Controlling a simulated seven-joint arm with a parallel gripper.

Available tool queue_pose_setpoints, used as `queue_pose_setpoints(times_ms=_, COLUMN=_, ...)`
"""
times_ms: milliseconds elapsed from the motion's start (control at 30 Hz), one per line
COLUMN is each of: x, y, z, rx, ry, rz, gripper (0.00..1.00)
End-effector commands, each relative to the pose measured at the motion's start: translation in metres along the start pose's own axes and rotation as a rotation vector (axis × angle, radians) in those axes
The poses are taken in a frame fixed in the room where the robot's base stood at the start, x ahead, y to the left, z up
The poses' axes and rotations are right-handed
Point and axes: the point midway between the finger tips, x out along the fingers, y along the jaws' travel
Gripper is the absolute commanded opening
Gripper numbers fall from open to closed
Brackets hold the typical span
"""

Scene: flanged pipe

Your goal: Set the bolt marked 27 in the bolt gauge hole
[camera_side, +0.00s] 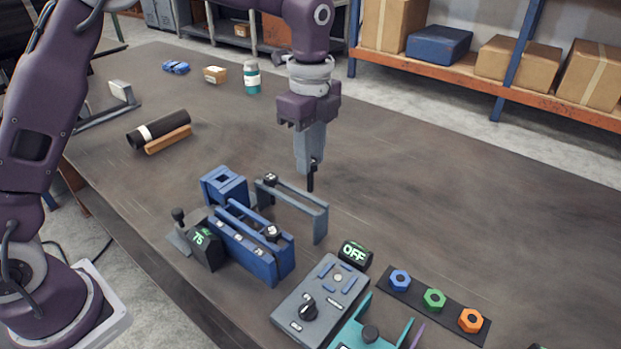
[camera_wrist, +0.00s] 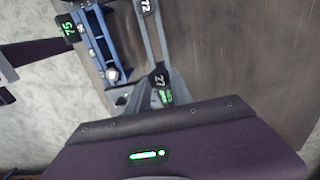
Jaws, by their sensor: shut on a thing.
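My gripper (camera_side: 310,168) points straight down above the bench, right of the grey bridge-shaped rack. It is shut on a dark bolt (camera_side: 310,184), which hangs upright below the fingertips, clear of the bench. In the wrist view the bolt marked 27 (camera_wrist: 159,79) shows its number between the fingers. Another bolt, marked 72 (camera_wrist: 147,5), sits in the grey rack (camera_wrist: 153,35); its dark head (camera_side: 270,179) also shows in the side view. I cannot tell for sure which fixture is the bolt gauge; a grey box (camera_side: 322,299) with a round spot on top stands beside an OFF display (camera_side: 355,254).
A blue rack (camera_side: 252,248) with a dark-headed bolt stands by a display reading 75 (camera_side: 199,237). A blue block (camera_side: 224,185) with a square opening is behind. Blue, green and orange nuts sit on a dark strip (camera_side: 407,294). The bench right of my gripper is clear.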

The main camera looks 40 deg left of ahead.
Motion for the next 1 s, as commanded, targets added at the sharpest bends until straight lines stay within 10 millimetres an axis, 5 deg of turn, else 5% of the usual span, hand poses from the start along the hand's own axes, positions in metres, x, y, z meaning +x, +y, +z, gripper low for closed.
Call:
queue_pose_setpoints(times_ms=700, x=-0.084, y=-0.001, z=0.0, rx=0.0, ry=0.0, rz=-0.002, gripper=0.0)
queue_pose_setpoints(times_ms=1000, x=-0.096, y=0.0, z=0.0, rx=0.0, ry=0.0, rz=0.0, gripper=0.0)
